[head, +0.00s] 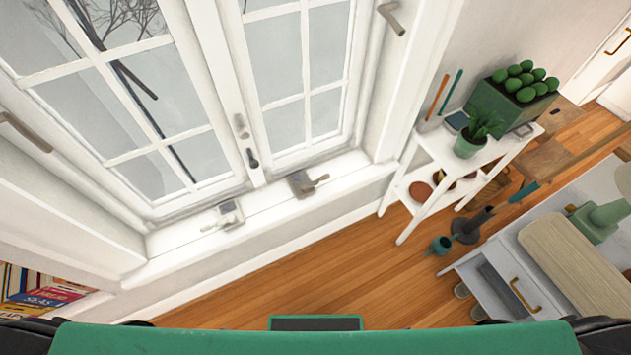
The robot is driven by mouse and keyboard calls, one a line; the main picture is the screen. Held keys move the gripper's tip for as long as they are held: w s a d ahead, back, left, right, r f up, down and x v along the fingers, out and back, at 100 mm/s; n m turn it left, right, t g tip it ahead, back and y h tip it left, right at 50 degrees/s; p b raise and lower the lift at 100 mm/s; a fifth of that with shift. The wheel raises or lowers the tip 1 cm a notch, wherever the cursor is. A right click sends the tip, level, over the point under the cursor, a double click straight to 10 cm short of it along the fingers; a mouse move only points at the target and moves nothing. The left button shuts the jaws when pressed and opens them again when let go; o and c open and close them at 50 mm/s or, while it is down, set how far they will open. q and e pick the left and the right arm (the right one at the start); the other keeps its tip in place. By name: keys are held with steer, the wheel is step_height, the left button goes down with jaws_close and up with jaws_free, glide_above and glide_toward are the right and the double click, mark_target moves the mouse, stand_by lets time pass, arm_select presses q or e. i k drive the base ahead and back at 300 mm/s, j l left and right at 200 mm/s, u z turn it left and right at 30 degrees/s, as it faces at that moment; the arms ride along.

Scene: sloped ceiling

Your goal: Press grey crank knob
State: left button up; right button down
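Two small window cranks sit on the white window sill (265,200). The right one (303,185) is darker grey-brown, with a short handle and knob (322,178) pointing right. The left one (229,213) is paler, with a whitish handle (208,227) pointing left. Both look small from here, so I cannot tell finer details of the knobs. Neither of my grippers shows in the head view, and nothing touches the cranks.
Tall white windows (285,75) rise behind the sill. A white shelf stand (440,150) with a potted plant (478,130) stands to the right. Books (40,290) are at lower left.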

mark_target(325, 176)
steer(key=i+l+u, duration=0.15)
steer(key=l+u, duration=0.75)
steer(key=l, duration=0.25)
